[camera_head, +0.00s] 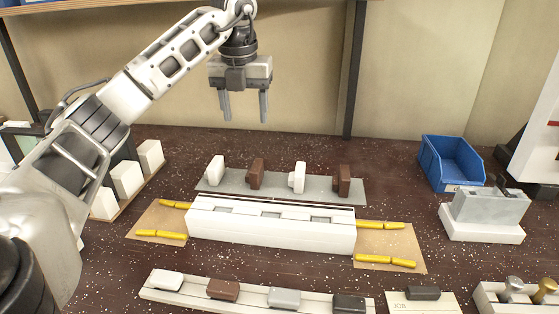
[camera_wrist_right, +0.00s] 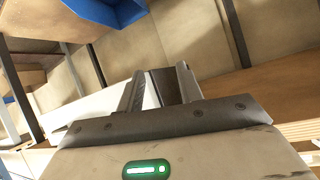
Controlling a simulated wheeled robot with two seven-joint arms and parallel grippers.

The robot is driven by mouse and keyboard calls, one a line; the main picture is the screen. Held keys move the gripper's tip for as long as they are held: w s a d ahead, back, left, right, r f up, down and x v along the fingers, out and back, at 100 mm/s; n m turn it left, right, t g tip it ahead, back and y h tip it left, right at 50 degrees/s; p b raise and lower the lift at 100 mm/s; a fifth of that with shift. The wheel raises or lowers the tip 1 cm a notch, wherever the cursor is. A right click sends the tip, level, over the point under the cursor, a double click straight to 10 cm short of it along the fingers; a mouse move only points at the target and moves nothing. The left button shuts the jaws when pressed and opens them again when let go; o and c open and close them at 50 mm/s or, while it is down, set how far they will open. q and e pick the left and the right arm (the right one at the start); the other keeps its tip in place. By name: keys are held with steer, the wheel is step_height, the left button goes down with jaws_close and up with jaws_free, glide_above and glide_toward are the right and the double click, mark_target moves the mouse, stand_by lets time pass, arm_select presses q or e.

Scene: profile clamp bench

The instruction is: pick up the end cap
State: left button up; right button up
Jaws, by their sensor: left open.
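Upright cap-like pieces stand in a row on a grey plate (camera_head: 231,184): a white one (camera_head: 215,169), a brown one (camera_head: 256,173), a second white one (camera_head: 297,177) with a side knob, and a second brown one (camera_head: 342,181). The picture does not settle which is the end cap. My left gripper (camera_head: 244,118) is open and empty, fingers pointing down, high above and behind this row. My right gripper (camera_wrist_right: 160,90) shows only in its wrist view, fingers apart; a dark strip shows between them, apparently background.
A long white profile block (camera_head: 270,234) with yellow clamps (camera_head: 386,261) lies in front of the row. A front rail (camera_head: 190,293) carries several small blocks. A blue bin (camera_head: 452,163) and a grey fixture (camera_head: 488,207) stand right. White blocks (camera_head: 127,179) stand left.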

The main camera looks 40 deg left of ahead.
arm_select(q)
step_height(320, 180, down, 3)
steer(key=b, duration=0.1)
glide_above(253, 165)
steer(key=s, duration=0.1)
steer(key=f, duration=0.6)
steer(key=shift+a+b, duration=0.2)
steer(key=shift+b, duration=0.2)
steer(key=shift+w+f, duration=0.15)
steer(key=shift+f, duration=0.75)
steer(key=shift+w+d+f, duration=0.1)
steer(key=shift+w+f, duration=0.1)
steer(key=shift+f, duration=1)
steer(key=shift+w+d+f, duration=0.1)
steer(key=shift+w+f, duration=0.1)
steer(key=shift+f, duration=0.95)
steer(key=c, duration=1.1)
arm_select(e)
steer(key=shift+s+f, duration=0.5)
steer(key=shift+f, duration=0.25)
